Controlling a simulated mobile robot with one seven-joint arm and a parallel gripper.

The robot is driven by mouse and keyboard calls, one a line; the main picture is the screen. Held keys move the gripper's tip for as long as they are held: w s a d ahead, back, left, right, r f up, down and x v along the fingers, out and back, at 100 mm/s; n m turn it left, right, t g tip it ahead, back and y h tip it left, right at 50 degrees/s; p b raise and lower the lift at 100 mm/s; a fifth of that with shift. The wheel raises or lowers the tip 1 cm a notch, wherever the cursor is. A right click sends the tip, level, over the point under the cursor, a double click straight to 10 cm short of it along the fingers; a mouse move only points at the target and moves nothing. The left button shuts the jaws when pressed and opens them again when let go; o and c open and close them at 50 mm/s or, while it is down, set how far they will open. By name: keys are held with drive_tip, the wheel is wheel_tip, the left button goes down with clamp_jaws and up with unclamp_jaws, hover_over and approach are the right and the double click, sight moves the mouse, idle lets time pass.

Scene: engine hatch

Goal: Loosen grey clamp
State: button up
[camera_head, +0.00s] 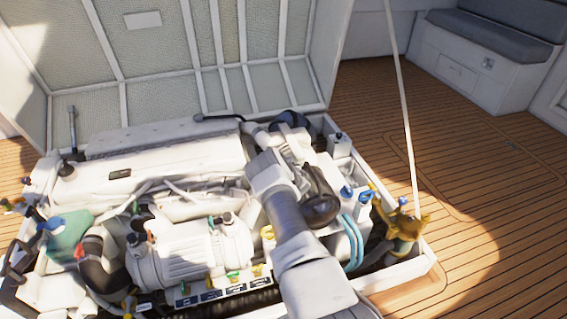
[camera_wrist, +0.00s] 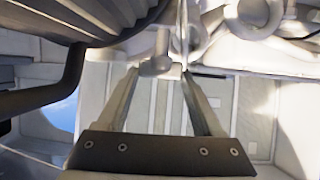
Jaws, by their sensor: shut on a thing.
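In the wrist view my gripper (camera_wrist: 160,73) has its two fingers pointing up to the underside of the engine parts. A small grey rounded piece, which looks like part of the grey clamp (camera_wrist: 155,66), sits between the fingertips, and the gripper is shut on it. The rest of the clamp is hard to make out against the grey and white parts above it. In the head view my arm reaches down over the right half of the engine, and its own links hide the fingers and the clamp.
The white engine (camera_head: 160,160) fills the open hatch. The raised hatch lid (camera_head: 160,60) stands behind it. Blue hoses (camera_head: 352,240) and a brass-coloured fitting (camera_head: 405,228) lie right of my arm. In the wrist view a dark pipe (camera_wrist: 65,85) passes close on the left. Wooden deck (camera_head: 480,170) is clear at right.

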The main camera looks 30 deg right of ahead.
idle(0.4)
drive_tip(key=o, duration=1.4)
drive_tip(key=shift+c, duration=0.2)
drive_tip(key=shift+s+a+r+p, duration=0.15)
drive_tip(key=shift+s+r+p, duration=0.2)
drive_tip(key=shift+s, duration=0.25)
drive_tip(key=p+v, duration=0.4)
drive_tip(key=v, duration=1.2)
